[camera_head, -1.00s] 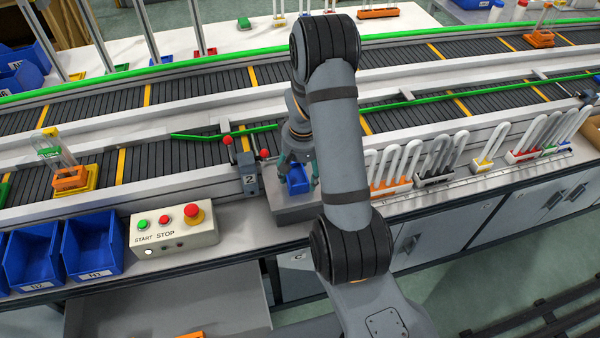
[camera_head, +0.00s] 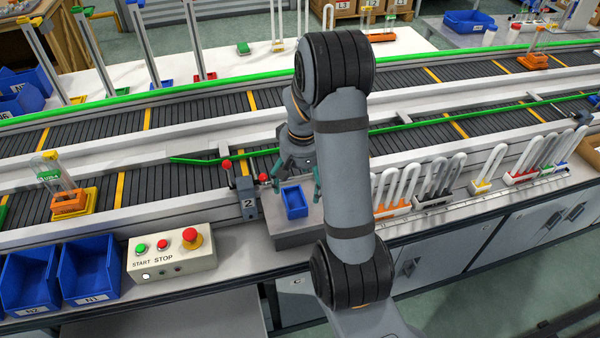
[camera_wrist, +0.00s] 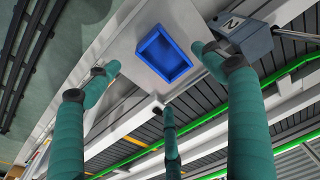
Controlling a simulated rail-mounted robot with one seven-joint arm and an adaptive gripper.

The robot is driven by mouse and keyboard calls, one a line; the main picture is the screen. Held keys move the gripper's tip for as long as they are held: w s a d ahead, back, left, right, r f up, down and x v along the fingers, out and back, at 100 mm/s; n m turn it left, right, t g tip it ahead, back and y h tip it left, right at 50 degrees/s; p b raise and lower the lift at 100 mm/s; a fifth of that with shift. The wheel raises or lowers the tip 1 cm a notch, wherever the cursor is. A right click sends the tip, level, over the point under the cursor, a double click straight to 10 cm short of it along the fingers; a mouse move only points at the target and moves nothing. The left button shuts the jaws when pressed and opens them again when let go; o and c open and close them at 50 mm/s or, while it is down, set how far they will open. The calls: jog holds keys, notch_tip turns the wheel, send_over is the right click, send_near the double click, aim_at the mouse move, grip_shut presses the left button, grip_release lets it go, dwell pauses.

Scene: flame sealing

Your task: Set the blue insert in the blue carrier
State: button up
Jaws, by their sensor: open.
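A blue open-topped, box-shaped piece (camera_head: 294,203) sits on a grey block beside the post marked 2. It also shows in the wrist view (camera_wrist: 164,55), lying flat with its open side up. I cannot tell whether it is the insert, the carrier, or both fitted together. My gripper (camera_head: 298,177) is above and just behind it, with its teal fingers spread. In the wrist view my gripper (camera_wrist: 160,85) has its fingers spread around the blue piece's outline, clear of it and holding nothing.
The post marked 2 (camera_head: 247,196) with red knobs stands close on the left. The START/STOP box (camera_head: 171,254) and blue bins (camera_head: 88,265) are farther left. White loops in a rack (camera_head: 398,192) stand to the right. A green rail (camera_head: 400,128) and conveyor (camera_head: 190,125) run behind.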

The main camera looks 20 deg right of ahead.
jog(key=r, duration=0.4)
jog(key=shift+s+r, duration=0.2)
jog(key=shift+o, duration=1.1)
jog(key=shift+s+r, duration=0.1)
jog(key=shift+r, duration=0.35)
